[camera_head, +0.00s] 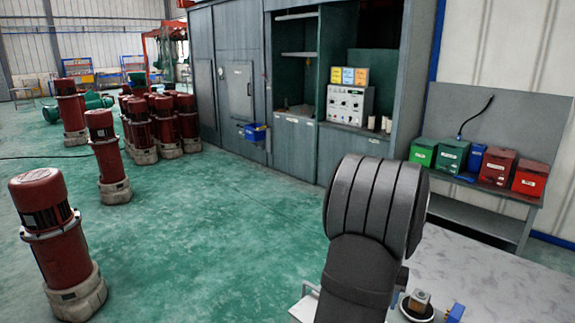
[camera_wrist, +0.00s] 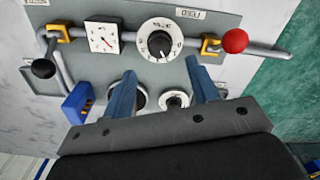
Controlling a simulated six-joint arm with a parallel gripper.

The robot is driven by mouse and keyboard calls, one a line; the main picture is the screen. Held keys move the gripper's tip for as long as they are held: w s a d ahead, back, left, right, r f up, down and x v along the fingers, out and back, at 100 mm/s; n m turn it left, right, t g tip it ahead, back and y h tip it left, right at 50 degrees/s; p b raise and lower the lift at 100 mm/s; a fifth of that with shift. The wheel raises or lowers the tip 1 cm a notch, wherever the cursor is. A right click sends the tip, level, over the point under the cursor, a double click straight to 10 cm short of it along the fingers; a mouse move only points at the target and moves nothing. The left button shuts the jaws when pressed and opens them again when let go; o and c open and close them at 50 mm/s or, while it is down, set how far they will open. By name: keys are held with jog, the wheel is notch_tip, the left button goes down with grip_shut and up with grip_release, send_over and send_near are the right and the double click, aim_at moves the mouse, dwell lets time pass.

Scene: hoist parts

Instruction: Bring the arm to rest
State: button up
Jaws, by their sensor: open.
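My gripper (camera_wrist: 160,66) shows in the wrist view as two blue fingers, spread apart and open, with nothing held between them. It hangs over a grey panel (camera_wrist: 75,14) with a pipe along it. A large dial (camera_wrist: 159,43) lies just past the fingertips. A smaller dial (camera_wrist: 174,100) and another round part, half hidden by the left finger, lie under the fingers. I cannot tell the height above the panel. In the head view my dark arm stands in the foreground and the gripper cannot be seen.
On the panel are a square gauge (camera_wrist: 102,38), a red ball knob (camera_wrist: 235,40), a black knob (camera_wrist: 43,69) and a blue block (camera_wrist: 78,104). The pale tabletop (camera_head: 480,275) is bare at right. Coloured boxes (camera_head: 497,165) stand on a bench behind. Red motors (camera_head: 57,240) stand left.

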notch_tip(320, 180, up, 11)
notch_tip(320, 180, down, 18)
jog(key=shift+f, duration=0.1)
jog(key=shift+m, duration=0.5)
jog(key=m, duration=0.4)
jog(key=shift+r+m, duration=0.2)
jog(key=shift+m, duration=0.1)
jog(key=m, duration=0.6)
jog(key=shift+r, duration=1)
